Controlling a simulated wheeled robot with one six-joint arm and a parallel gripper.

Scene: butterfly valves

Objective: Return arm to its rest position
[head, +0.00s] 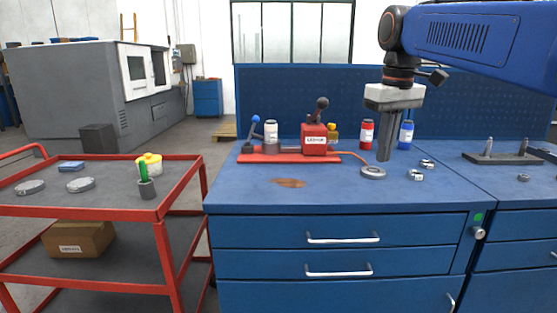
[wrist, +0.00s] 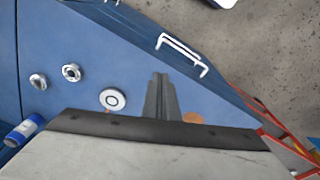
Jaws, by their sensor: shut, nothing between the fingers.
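My gripper (head: 384,158) hangs from my blue arm on the right side of the head view, pointing down over the blue workbench (head: 245,190). Its grey fingers are together and empty. In the wrist view the shut fingers (wrist: 159,78) stand in front of the blue bench top. In the head view a red base (head: 262,158) on the bench carries a red labelled box (head: 314,139) with a dark lever and a blue-knobbed lever (head: 254,121). The gripper is to the right of this unit and apart from it.
A round disc (head: 373,172) and small metal rings (head: 415,175) lie near the gripper. A red bottle (head: 366,134) and a blue bottle (head: 406,134) stand behind. A red-framed cart (head: 100,210) stands at left. The bench front is mostly clear, with a brown stain (head: 288,183).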

